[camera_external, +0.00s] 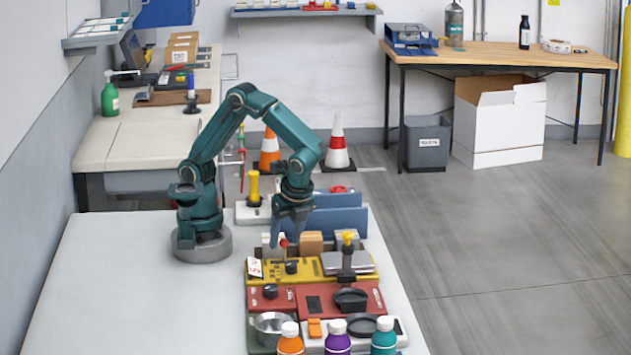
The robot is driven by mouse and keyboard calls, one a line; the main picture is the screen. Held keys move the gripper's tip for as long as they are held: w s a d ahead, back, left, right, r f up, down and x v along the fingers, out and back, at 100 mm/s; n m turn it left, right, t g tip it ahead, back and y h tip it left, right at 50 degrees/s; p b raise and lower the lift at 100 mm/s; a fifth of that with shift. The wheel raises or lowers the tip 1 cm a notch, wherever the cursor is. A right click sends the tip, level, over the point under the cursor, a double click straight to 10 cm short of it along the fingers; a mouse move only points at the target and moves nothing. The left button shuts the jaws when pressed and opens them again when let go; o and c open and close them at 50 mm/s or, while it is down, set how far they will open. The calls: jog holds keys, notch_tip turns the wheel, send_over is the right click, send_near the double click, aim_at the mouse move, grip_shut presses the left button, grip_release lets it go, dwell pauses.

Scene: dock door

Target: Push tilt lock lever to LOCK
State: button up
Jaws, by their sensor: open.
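My gripper (289,230) points down over the back of the row of devices on the table. It is open, with a small red knob (283,242) showing close to its fingertips; I cannot tell whether they touch. A black post with a yellow knob (348,239) stands upright to the right of the gripper. A yellow panel (268,270) with a black knob (291,267) and a white tag lies in front of the gripper. No LOCK marking is readable at this size, and I cannot tell for sure which part is the tilt lock lever.
Red devices (311,301) lie in front of the yellow panel. A metal bowl (272,325) and orange (290,344), purple (337,343) and teal (384,340) bottles stand nearest. Blue blocks (338,220) stand behind the gripper. The white table (150,290) is clear at left.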

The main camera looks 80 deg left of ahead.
grip_shut()
jog(key=shift+s+t, duration=0.8)
jog(key=shift+t, duration=0.1)
jog(key=shift+s+f+n+t, duration=0.2)
jog(key=shift+s+n+t, duration=0.2)
jog(key=shift+s+t, duration=0.45)
jog(key=shift+w, duration=0.2)
grip_release()
jog(key=shift+r, duration=0.1)
